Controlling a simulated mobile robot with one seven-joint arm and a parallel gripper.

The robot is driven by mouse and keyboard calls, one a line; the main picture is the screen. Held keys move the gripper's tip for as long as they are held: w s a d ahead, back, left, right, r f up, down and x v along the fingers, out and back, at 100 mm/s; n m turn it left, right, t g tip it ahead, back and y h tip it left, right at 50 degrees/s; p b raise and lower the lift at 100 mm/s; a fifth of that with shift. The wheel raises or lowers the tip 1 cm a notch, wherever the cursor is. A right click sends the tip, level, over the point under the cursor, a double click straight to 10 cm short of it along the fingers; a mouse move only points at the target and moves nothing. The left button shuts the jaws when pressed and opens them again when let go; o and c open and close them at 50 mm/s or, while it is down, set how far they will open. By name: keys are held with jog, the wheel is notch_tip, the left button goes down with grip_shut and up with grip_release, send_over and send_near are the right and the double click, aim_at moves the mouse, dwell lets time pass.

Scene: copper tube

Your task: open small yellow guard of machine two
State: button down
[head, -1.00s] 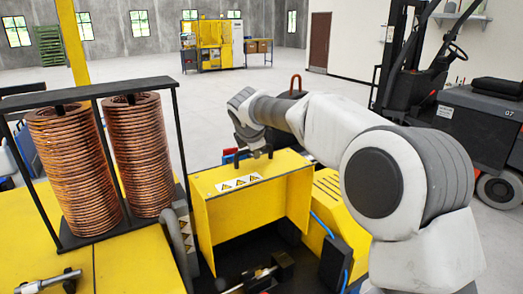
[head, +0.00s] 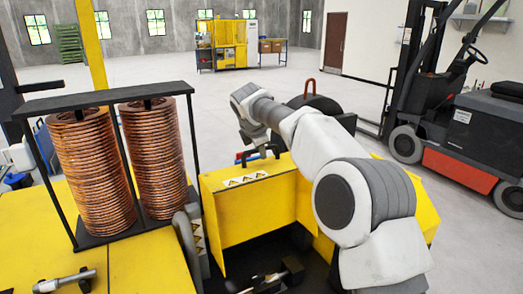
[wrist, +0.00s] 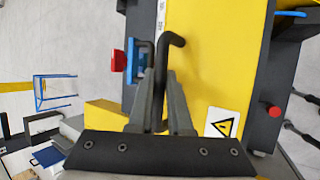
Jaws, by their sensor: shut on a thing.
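The small yellow guard (head: 247,215) stands at the middle of the head view, with warning triangles along its top strip. Its front panel is upright above a dark machine bay. In the wrist view its yellow top (wrist: 215,50) fills the middle right. A black bent handle (wrist: 175,40) rises from it. My gripper (wrist: 160,80) is shut on this handle, with a grey finger on each side of the bar. In the head view my gripper (head: 260,153) is at the guard's top edge, and my arm hides the guard's right side.
Two copper tube coils (head: 90,170) stand in a black frame on the yellow machine deck at left. Dark fittings (head: 265,283) lie in the bay below the guard. A forklift (head: 460,130) stands at back right. The grey floor behind is mostly clear.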

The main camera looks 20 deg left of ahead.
jog(key=c, duration=0.8)
grip_release()
jog(key=shift+c, duration=0.2)
jog(key=b+v, duration=0.1)
jog(key=v, duration=1.6)
jog(key=shift+s+r+b, duration=0.15)
jog(key=shift+r+b, duration=0.05)
jog(key=shift+b, duration=0.1)
